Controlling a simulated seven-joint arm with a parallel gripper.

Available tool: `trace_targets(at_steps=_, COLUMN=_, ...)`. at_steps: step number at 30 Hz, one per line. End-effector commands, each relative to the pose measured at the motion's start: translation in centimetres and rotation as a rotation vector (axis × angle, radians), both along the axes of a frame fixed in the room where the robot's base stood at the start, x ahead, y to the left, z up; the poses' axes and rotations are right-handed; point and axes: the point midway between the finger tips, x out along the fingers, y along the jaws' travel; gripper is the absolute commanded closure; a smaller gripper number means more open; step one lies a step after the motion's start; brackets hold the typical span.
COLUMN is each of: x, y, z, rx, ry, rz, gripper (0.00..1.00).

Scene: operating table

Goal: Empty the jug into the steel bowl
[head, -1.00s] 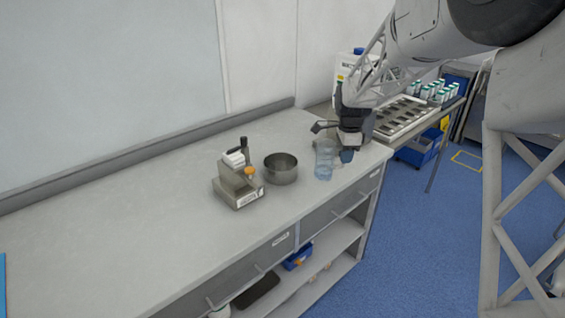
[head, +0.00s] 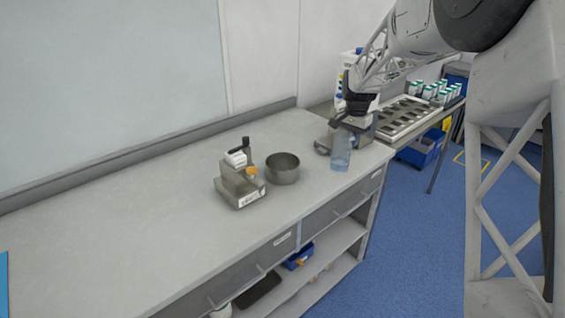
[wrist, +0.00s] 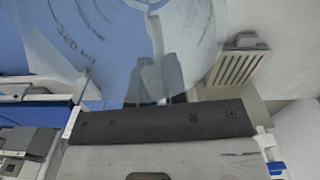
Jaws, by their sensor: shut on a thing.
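The clear bluish jug (head: 341,153) is upright near the right end of the counter. My gripper (head: 347,127) is shut on it at its upper part. I cannot tell whether the jug's base touches the counter. In the wrist view the jug (wrist: 100,40) fills the upper left, with printed markings on its wall, and the fingertips (wrist: 157,85) are against it. What is inside the jug cannot be made out. The steel bowl (head: 282,169) stands on the counter to the left of the jug, apart from it, and looks empty.
A small metal device with an orange knob (head: 240,180) stands just left of the bowl. Behind my gripper are a white container (head: 346,72) and a slotted tray (head: 403,117). The counter's left part (head: 120,220) is clear; its front edge is close to the jug.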

Motion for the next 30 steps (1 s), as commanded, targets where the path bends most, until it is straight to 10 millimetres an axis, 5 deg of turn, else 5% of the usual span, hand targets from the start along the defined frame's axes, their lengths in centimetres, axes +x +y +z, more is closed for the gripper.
trace_targets(at_steps=14, x=3.6, y=-0.4, z=0.8, rx=-0.002, ry=0.000, rz=0.398, gripper=1.00)
trace_targets(at_steps=30, x=10.2, y=4.2, z=-1.3, rx=-0.003, ry=-0.006, rz=0.574, gripper=1.00)
